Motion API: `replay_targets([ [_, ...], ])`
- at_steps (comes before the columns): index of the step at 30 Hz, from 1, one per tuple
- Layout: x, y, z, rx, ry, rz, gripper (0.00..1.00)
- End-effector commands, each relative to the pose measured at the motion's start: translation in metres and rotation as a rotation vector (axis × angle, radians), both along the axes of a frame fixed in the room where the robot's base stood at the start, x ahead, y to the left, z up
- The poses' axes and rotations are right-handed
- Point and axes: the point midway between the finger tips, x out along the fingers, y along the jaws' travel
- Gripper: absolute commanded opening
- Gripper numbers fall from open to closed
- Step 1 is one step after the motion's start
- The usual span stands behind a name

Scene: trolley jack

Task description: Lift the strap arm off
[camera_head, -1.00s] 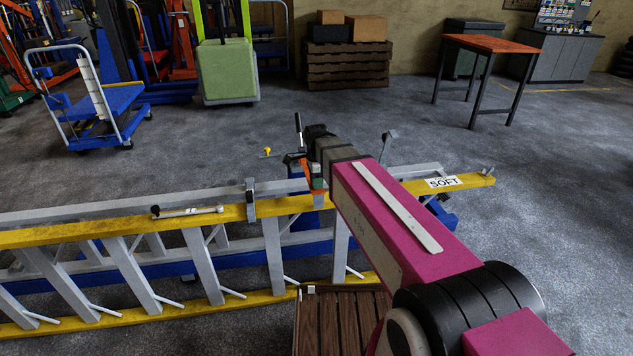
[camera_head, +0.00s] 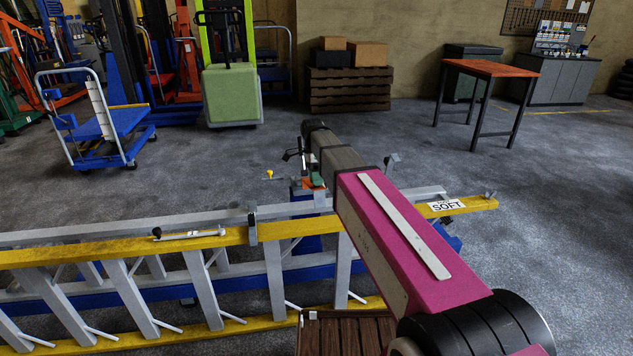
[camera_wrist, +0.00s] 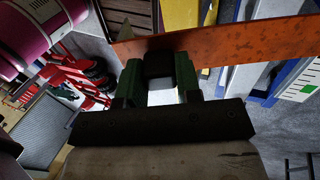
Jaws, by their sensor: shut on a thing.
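A flat orange bar, which looks like the strap arm, crosses the top of the wrist view (camera_wrist: 235,38). My gripper (camera_wrist: 160,70) has its green fingers closed on a black block (camera_wrist: 159,64) against this bar. In the head view a little of the orange (camera_head: 312,184) shows by the green fingertips, above the far rail of the ladder trestle. My forearm hides part of this spot. I cannot tell whether the bar still touches its support.
A yellow-and-grey ladder (camera_head: 120,249) lies on its side across the front, with a "SOFT" label (camera_head: 447,205). A yellow knob (camera_head: 269,174) stands just left of my gripper. A wooden slatted surface (camera_head: 345,335) is near me.

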Motion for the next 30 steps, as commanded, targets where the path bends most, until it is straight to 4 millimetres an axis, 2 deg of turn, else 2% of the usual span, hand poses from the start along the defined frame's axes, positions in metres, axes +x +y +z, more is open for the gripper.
replay_targets([
  [1,0.001,0.000,0.000,0.001,-0.003,0.000,0.41],
  [3,0.001,0.000,0.000,0.001,-0.003,0.000,0.57],
  [14,0.001,0.000,0.002,0.000,-0.002,0.000,0.57],
  [22,0.012,0.003,0.025,0.001,-0.004,0.000,0.57],
  [26,0.021,0.005,0.047,0.001,-0.005,0.000,0.57],
  [30,0.054,0.011,0.047,0.001,-0.003,0.000,0.57],
])
